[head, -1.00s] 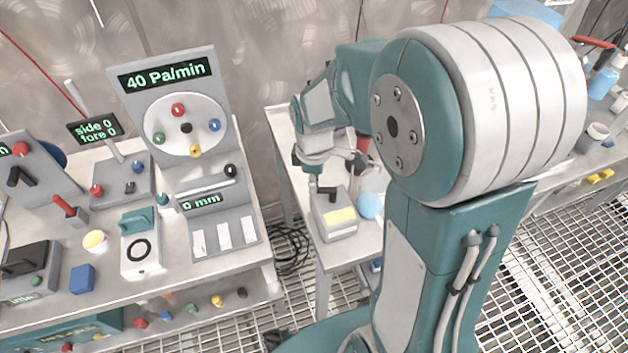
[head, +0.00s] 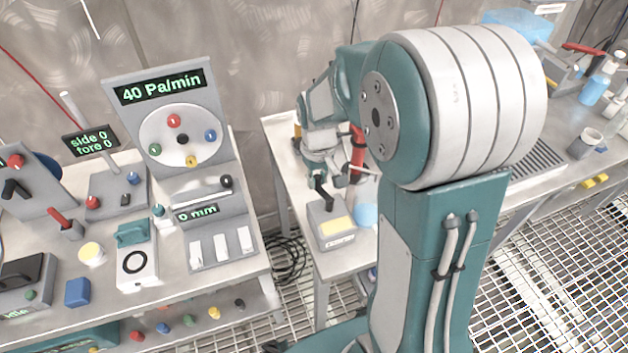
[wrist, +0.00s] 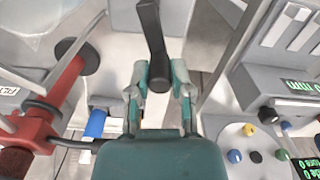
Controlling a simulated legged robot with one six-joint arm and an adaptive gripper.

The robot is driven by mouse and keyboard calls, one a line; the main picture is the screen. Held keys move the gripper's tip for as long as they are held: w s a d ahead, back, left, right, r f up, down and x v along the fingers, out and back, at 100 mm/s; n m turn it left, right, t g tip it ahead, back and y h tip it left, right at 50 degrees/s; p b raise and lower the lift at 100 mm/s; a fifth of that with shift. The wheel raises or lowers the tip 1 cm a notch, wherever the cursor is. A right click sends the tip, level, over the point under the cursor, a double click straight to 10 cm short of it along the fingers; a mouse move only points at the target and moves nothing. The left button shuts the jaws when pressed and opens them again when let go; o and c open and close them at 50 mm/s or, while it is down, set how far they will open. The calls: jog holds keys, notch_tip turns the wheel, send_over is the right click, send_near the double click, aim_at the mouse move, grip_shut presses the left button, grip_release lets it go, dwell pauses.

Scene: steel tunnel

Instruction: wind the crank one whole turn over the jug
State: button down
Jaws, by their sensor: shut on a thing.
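The crank's black handle (wrist: 151,28) runs down between my gripper's teal fingers in the wrist view, and my gripper (wrist: 160,78) is shut on it. In the head view the crank (head: 322,190) stands on a grey box (head: 328,240) with a yellow panel. My gripper's fingertips there are largely hidden behind its wrist. A light-blue rounded vessel (head: 366,214), possibly the jug, stands just right of the box. I cannot make out its rim or what is in it.
A red fitting (head: 357,150) stands close behind my gripper; a red fitting with a black disc (wrist: 66,85) shows at left in the wrist view. The left bench carries a panel reading 40 Pa/min (head: 165,110). A grated floor gap (head: 300,285) separates the benches.

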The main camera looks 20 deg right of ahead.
jog(key=shift+s+d+m, duration=0.1)
jog(key=shift+d+m, duration=0.5)
jog(key=shift+m, duration=1.05)
jog(key=shift+d+m, duration=0.6)
jog(key=shift+m, duration=1.1)
jog(key=shift+s+d+m, duration=0.1)
jog(key=shift+d+m, duration=0.5)
jog(key=shift+m, duration=1.05)
jog(key=c, duration=0.5)
grip_release()
jog(key=shift+c, duration=0.2)
